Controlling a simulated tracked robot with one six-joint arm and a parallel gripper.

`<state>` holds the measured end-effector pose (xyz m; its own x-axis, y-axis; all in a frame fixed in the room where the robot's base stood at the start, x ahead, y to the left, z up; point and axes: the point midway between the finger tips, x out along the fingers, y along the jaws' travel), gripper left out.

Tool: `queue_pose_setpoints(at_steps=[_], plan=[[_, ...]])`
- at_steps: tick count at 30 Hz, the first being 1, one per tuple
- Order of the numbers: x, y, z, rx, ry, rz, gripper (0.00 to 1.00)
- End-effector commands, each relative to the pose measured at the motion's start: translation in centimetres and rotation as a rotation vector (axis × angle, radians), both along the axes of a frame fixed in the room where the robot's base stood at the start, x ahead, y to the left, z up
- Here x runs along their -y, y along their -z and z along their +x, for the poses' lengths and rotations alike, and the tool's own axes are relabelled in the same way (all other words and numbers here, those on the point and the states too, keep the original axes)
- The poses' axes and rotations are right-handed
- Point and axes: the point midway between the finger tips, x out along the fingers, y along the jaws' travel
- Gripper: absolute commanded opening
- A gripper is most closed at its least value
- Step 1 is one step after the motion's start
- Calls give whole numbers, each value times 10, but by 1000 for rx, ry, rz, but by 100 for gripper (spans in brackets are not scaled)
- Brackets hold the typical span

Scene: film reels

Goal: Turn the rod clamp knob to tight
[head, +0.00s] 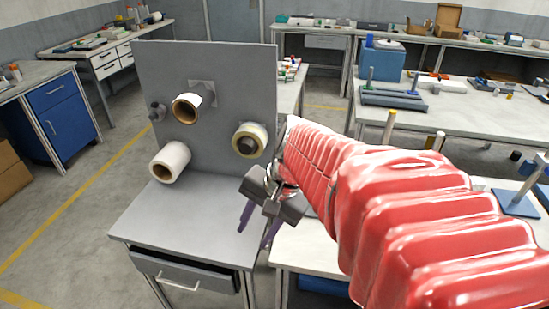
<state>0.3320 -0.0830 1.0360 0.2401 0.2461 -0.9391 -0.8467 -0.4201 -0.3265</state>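A grey upright panel (215,75) stands on a small grey table. A small dark knob-like part (158,111) sticks out at its left edge. I cannot tell whether it is the rod clamp knob or how it is turned. Rolls sit on the panel: a brown-cored one (186,108), a white one (170,162) at lower left, and a cream one (249,139) with a dark round centre at right. My gripper (259,230) has purple fingers spread apart, empty, in front of the panel at lower right, below the cream roll and apart from it.
The grey table top (160,225) is bare in front of the panel, above a partly open drawer (185,273). A white bench (450,125) with tools stands at right. A blue-based rod stand (516,203) is at far right. My red-sleeved arm covers the lower right.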

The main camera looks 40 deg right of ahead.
Motion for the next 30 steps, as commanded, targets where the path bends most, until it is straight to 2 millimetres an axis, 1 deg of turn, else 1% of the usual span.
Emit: queue_pose_setpoints(at_steps=[1,6,15,18,23,30], plan=[[-11,-4,-3,25,-81,-49,39],[-35,-16,-12,106,-338,-209,39],[-70,-37,-27,269,-770,-483,39],[-77,-43,-31,314,-875,-551,39],[-83,-48,-33,352,-958,-610,39],[-83,-48,-33,355,-968,-617,39]])
